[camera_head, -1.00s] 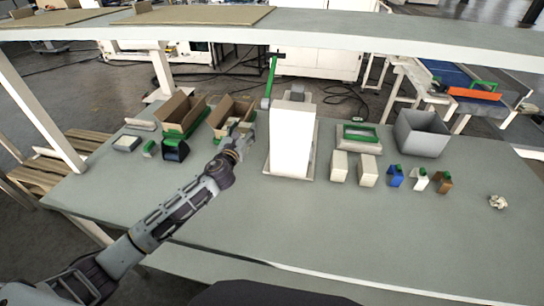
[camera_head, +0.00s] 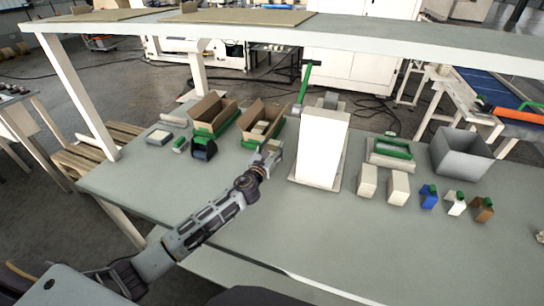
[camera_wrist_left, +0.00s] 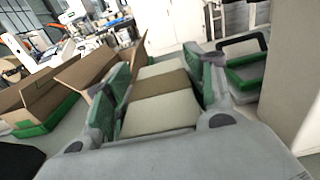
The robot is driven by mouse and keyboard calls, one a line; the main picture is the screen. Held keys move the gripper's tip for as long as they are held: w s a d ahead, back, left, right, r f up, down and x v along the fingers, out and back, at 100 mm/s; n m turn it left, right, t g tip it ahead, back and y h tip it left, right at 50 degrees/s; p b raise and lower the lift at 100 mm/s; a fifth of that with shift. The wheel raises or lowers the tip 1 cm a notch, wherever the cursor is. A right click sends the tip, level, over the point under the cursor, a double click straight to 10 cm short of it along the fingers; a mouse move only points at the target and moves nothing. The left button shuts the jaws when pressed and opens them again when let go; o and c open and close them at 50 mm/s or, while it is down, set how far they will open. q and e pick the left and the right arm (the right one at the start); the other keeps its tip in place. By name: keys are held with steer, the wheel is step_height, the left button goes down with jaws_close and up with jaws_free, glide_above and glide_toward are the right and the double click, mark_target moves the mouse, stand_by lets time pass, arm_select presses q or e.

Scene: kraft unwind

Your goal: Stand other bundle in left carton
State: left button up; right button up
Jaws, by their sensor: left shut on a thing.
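My left gripper (camera_head: 272,154) is just in front of the right carton in the head view. In the left wrist view its green-padded fingers (camera_wrist_left: 158,92) are shut on a cream bundle (camera_wrist_left: 160,113) with a brown band around its middle. The left carton (camera_head: 212,117) is brown and open-topped, with green around its base. The right carton (camera_head: 252,117) stands beside it, also open, with something pale inside. A brown carton with a green base also shows at the left of the wrist view (camera_wrist_left: 38,103). My right gripper is not in view.
A tall white block (camera_head: 320,148) stands right of my gripper. Two cream boxes, small coloured containers and a grey bin (camera_head: 462,153) are further right. The table front is largely clear. A shelf (camera_head: 300,32) spans above.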

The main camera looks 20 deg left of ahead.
arm_select(q)
step_height(320, 180, down, 3)
steer(key=shift+r+b, duration=0.1)
steer(key=shift+b, duration=0.4)
steer(key=shift+f, duration=0.5)
steer(key=o, duration=1.2)
steer(key=shift+c, duration=0.2)
steer(key=shift+s, duration=2.3)
steer(key=shift+s+a, duration=0.1)
steer(key=shift+s, duration=1.05)
steer(key=shift+s+a, duration=0.1)
steer(key=shift+s, duration=1.4)
steer(key=shift+s+b, duration=0.3)
steer(key=shift+s, duration=0.75)
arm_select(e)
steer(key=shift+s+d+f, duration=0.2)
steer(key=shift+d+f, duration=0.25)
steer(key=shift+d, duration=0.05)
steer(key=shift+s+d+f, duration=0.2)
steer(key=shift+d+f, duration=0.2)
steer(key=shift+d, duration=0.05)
